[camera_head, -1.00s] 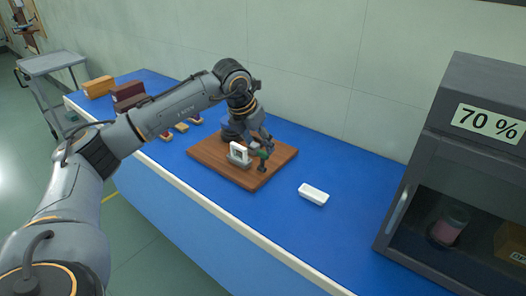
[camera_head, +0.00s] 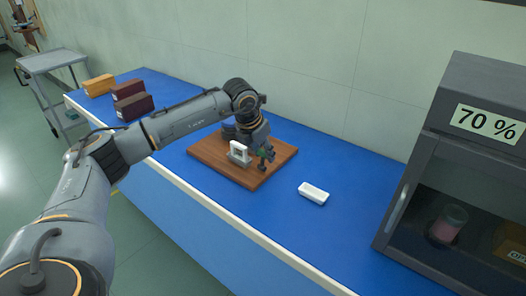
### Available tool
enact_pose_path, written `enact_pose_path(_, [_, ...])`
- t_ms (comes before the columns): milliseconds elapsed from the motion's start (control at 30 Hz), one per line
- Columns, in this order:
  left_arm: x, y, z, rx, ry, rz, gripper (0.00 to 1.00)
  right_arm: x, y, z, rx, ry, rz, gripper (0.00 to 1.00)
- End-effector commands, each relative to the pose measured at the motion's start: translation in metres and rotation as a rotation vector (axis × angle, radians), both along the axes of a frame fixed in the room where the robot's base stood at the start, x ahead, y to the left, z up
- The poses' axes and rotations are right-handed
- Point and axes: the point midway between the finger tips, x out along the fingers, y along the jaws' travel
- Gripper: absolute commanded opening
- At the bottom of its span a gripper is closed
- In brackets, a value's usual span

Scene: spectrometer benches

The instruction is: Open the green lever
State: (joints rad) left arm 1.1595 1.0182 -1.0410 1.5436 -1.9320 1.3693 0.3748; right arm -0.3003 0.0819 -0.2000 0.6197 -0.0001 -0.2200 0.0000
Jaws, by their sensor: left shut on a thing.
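The green lever (camera_head: 262,153) shows as a small green patch on a device on the brown wooden board (camera_head: 252,181). My left gripper (camera_head: 267,157) is shut on the green lever, pointing down over the right part of the board. The fingers hide much of the lever, so its exact angle is hard to tell. A white upright frame (camera_head: 240,153) on a grey base stands just left of the gripper. A dark blue part (camera_head: 229,131) of the device shows behind, partly hidden by my arm. My right gripper is not in view.
A white tray (camera_head: 313,194) lies right of the board on the blue bench (camera_head: 350,215). A dark cabinet (camera_head: 450,190) marked 70 % stands at the right. Dark red boxes (camera_head: 132,106) and an orange box (camera_head: 98,86) stand at the far left. A grey trolley (camera_head: 50,63) stands beyond.

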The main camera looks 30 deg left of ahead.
Motion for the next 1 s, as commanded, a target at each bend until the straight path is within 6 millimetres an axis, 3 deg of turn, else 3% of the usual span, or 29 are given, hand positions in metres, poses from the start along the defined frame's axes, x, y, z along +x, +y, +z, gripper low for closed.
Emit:
enact_pose_path(133, [0.002, 0.000, 0.003, 0.001, 0.015, 0.001, 0.03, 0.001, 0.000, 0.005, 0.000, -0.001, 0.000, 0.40])
enact_pose_path(500, [0.016, -0.002, 0.002, 0.019, 0.250, 0.003, 0.03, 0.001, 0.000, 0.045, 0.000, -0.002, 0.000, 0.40])
enact_pose_path(1000, [0.024, -0.002, -0.006, 0.034, 0.425, 0.001, 0.03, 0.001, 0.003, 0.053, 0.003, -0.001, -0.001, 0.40])
